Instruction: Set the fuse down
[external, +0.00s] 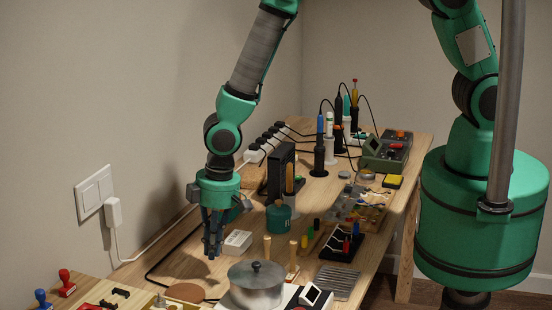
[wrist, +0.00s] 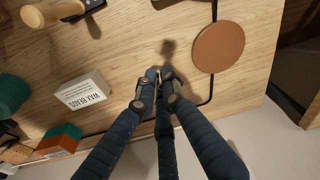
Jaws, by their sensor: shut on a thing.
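My gripper (external: 213,248) hangs above the wooden bench, fingers pointing down, left of a small white box. In the wrist view its dark blue fingers (wrist: 159,82) are brought together at the tips. A tiny pale sliver, which seems to be the fuse (wrist: 158,74), shows between the fingertips. Most of it is hidden by the fingers, and I cannot make it out in the external view. A shadow on the wood beyond the fingertips suggests that they are above the surface.
A white wax beads box (wrist: 82,91) and a brown round disc (wrist: 219,48) lie either side of the fingers. A black cable (wrist: 213,85) runs along the bench. A lidded metal pot (external: 256,285) and a green jar (external: 278,218) stand nearby. Bare wood (wrist: 130,45) lies between box and disc.

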